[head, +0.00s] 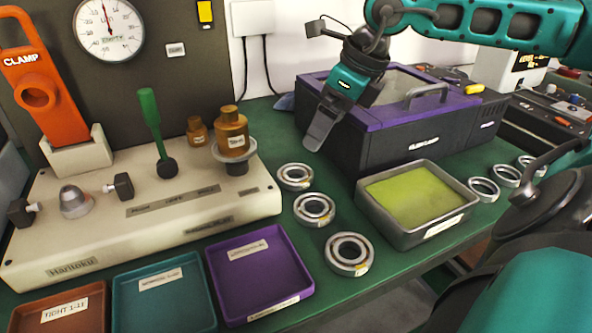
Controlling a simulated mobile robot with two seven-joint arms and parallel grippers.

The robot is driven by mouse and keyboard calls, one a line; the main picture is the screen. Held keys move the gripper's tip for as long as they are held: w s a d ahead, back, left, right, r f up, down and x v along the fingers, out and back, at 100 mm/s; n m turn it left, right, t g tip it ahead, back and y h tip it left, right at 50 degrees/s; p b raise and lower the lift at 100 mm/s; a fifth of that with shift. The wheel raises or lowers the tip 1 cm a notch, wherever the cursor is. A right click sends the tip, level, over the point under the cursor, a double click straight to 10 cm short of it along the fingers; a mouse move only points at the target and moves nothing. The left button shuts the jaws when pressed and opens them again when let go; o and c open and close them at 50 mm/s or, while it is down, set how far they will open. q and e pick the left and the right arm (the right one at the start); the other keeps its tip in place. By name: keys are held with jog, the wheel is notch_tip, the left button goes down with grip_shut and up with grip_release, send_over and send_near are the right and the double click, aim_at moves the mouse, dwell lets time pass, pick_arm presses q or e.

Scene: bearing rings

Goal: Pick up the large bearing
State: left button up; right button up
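Three metal bearings lie flat in a row on the green table top: a far one (282,183), a middle one (301,217) and a near one (336,264). The near one looks largest, though it is also closest to the camera. My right gripper (318,140) hangs above and behind the row, pointing down in front of the purple-and-black machine. It is apart from the bearings, and nothing shows in it. Its fingers overlap from this angle, so their opening is hidden. My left gripper is not in view.
A grey tray with a yellow-green pad (372,212) stands right of the bearings. Purple (222,303), teal (198,320) and brown (95,294) trays lie front left, before a beige fixture (110,235). The purple-and-black machine (385,135) stands behind. Several thin rings (484,197) lie at right.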

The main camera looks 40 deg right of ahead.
aim_at(300, 168)
jog(key=x, duration=0.2)
jog(key=p+x, duration=0.1)
jog(key=x, duration=0.2)
jog(key=shift+w+a+f, duration=0.1)
jog(key=shift+a+f, duration=0.15)
jog(key=shift+w+f, duration=0.2)
jog(key=shift+f, duration=0.4)
jog(key=shift+w+a+f, duration=0.1)
jog(key=shift+w+f, duration=0.15)
jog(key=shift+f, duration=0.3)
jog(key=shift+x, duration=2.05)
jog(key=shift+c, duration=0.5)
jog(key=shift+r, duration=0.1)
jog(key=c, duration=1.2)
